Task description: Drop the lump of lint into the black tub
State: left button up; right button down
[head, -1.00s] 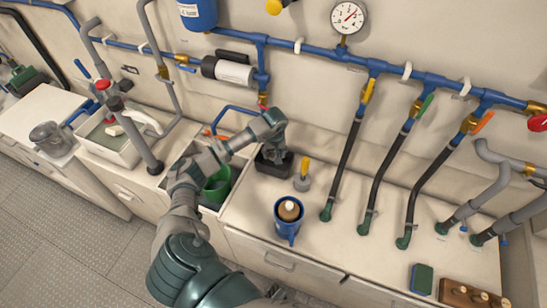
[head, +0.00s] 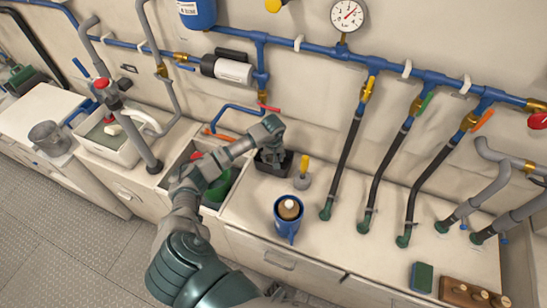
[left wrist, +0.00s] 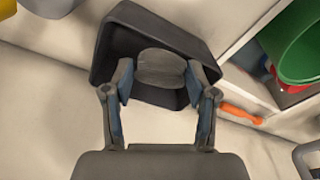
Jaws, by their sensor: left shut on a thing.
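The lump of lint (left wrist: 161,69) is a grey, rounded piece held between the fingertips of my left gripper (left wrist: 165,82). In the left wrist view it lies in front of the black tub (left wrist: 118,42), within the outline of its opening. How far it is above the tub's floor I cannot tell. In the head view the black tub (head: 287,167) stands on the worktop, and my left gripper (head: 270,158) points down at it, covering much of it. The lint cannot be made out there. My right gripper is out of view.
Blue pipes (head: 310,47) and black hoses line the wall.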

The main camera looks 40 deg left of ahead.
aim_at(272, 161)
pick_arm(q)
jog(key=shift+a+f, duration=0.25)
jog(key=shift+a, duration=0.1)
jog(key=shift+a+f, duration=0.25)
jog(key=shift+a, duration=0.1)
jog(key=shift+s+d, duration=0.1)
jog(key=shift+d, duration=0.2)
jog(key=o, duration=1)
jog(key=shift+d, duration=0.15)
jog(key=shift+o, duration=0.8)
jog(key=shift+r, duration=0.1)
jog(key=shift+a+r, duration=0.2)
notch_tip(272, 161, up, 2)
jog(key=shift+a+p, duration=0.1)
jog(key=shift+p, duration=0.25)
notch_tip(272, 161, up, 11)
jog(key=d, duration=0.1)
jog(key=shift+s+f, duration=0.15)
jog(key=shift+s, duration=0.3)
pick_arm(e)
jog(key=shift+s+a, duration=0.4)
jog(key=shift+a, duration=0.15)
